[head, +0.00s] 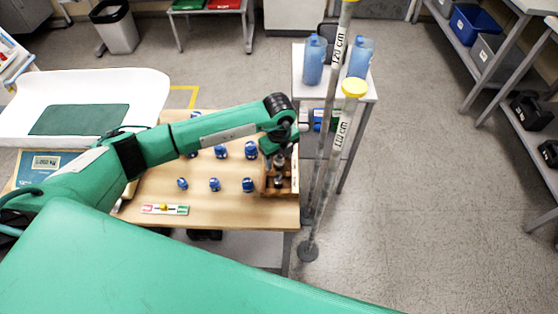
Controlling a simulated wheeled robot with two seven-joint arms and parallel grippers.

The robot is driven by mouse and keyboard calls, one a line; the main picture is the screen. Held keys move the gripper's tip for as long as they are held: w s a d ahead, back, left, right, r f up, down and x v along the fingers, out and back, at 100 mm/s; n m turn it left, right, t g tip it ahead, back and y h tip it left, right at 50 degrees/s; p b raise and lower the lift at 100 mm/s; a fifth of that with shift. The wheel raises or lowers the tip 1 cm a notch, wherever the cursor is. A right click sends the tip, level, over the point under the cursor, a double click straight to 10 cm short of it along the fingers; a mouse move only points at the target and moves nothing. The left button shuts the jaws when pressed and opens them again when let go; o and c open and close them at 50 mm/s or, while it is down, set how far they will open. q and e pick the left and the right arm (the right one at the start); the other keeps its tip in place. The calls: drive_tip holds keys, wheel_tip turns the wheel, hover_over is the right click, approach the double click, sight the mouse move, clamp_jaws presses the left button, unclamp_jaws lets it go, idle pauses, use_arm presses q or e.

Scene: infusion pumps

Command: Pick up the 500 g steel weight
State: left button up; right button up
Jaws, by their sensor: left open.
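My left gripper (279,157) points down at the right end of the wooden table, over a wooden rack (266,192). It is open. Small dark and silvery steel pieces (279,181) show in the rack just below the fingers; they look like weights. No marking on them is readable, so I cannot tell which is the 500 g one. The gripper and wrist hide part of the rack. I cannot tell whether the fingers touch a weight. My right gripper is not in view.
Several blue objects (214,184) stand on the wooden table (230,211), left of the rack. A red-white-green strip (165,209) lies near its front. Upright poles labelled 120 cm (342,137) stand close to the right. Blue jugs (314,60) stand on a white-topped stand behind.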

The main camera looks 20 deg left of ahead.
use_arm(q)
drive_tip(key=c, duration=1.3)
clamp_jaws()
drive_tip(key=shift+r, duration=0.1)
